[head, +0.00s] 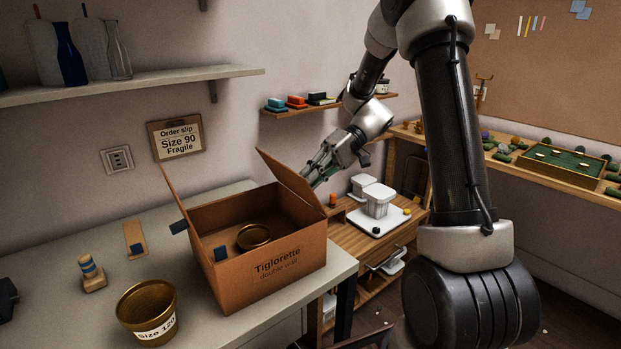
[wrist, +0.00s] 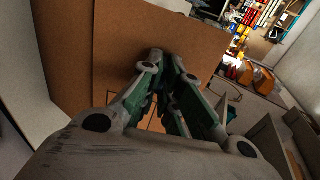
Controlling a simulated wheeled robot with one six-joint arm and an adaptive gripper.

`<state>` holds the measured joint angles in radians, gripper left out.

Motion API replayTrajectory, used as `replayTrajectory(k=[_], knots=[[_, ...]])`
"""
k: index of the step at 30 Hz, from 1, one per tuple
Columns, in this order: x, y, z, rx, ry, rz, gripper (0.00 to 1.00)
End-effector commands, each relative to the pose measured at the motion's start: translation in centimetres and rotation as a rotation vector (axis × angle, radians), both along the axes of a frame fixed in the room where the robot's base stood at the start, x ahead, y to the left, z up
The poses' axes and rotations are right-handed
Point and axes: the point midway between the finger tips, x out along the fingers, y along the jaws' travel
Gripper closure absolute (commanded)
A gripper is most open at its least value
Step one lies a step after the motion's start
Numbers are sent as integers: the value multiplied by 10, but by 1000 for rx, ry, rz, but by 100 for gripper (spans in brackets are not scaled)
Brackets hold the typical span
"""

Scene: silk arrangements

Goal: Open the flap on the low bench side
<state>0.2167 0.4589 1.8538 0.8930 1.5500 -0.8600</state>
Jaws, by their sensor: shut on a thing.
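An open cardboard box (head: 280,270) marked "Tiglorette double wall" stands on the pale table. The opposite flap (head: 178,205) also stands up at the left. My gripper (head: 312,180) is at the outer side of the bench-side flap, near its edge, shut on it. In the wrist view the green-lined fingers (wrist: 168,75) lie against the brown cardboard flap (wrist: 75,60); the exact contact is hard to see. The low wooden bench (head: 345,240) is to the right of the box.
A gold pot (head: 254,236) sits inside the box. Another gold pot (head: 147,310) marked "Size 120" and a wooden stamp (head: 92,275) stand on the table (head: 60,330). A white scale (head: 378,220) with white containers is on the bench. A small shelf (head: 330,105) hangs behind my arm.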

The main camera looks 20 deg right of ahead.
Motion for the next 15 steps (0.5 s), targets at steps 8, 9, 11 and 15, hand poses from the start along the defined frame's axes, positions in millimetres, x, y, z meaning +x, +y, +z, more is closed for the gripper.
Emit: replayTrajectory(k=[8, 9, 11, 15], knots=[[-1, -1, -2, -4, 3, 0, 85], [0, -1, -2, -4, 3, 0, 78], [0, -1, -1, -3, 2, 0, 72], [0, 0, -1, -3, 2, 0, 72]])
